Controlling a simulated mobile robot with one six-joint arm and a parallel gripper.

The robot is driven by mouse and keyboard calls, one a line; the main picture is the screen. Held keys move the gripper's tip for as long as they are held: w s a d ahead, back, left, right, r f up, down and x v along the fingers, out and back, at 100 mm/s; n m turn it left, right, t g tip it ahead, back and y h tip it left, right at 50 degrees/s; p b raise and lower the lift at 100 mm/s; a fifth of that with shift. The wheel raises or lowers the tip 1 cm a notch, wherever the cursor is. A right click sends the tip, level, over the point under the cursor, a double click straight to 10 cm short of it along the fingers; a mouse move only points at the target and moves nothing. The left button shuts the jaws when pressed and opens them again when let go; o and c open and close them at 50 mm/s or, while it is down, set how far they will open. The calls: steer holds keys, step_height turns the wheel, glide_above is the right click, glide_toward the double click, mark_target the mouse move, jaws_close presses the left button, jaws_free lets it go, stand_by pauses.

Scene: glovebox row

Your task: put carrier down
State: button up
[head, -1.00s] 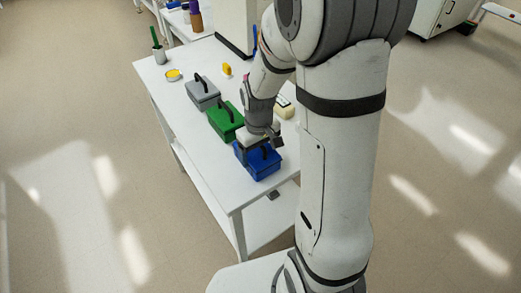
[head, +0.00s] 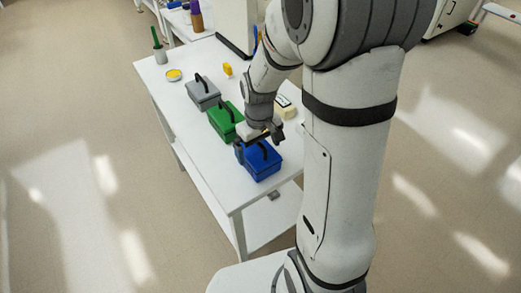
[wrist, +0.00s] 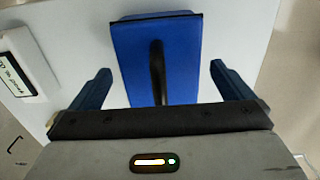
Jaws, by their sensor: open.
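The blue carrier (head: 266,167) stands on the white table near its front end, with a dark arched handle. In the wrist view the blue carrier (wrist: 182,70) lies between and ahead of the two fingers, its handle running lengthwise down its middle. My gripper (head: 262,136) is just above and behind the carrier in the head view. In the wrist view my gripper (wrist: 160,90) is open, with a finger on each side of the carrier and gaps between fingers and carrier. Part of the carrier's near end is hidden by the gripper body.
A green carrier (head: 222,124) and a grey carrier (head: 204,97) stand in line behind the blue one on the white table (head: 155,80). A white-and-black box (head: 285,107) sits to the right. A yellow dish (head: 174,75), a yellow item (head: 227,69) and a cup (head: 160,56) stand farther back.

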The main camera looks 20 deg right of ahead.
step_height(320, 180, up, 10)
steer(key=shift+s+r, duration=0.1)
steer(key=s+r+m+t, duration=0.2)
steer(key=s+r+m, duration=0.1)
steer(key=s, duration=1)
steer(key=shift+d+r+m+t, duration=0.2)
steer(key=shift+r+m+t, duration=0.15)
steer(key=shift+r, duration=0.3)
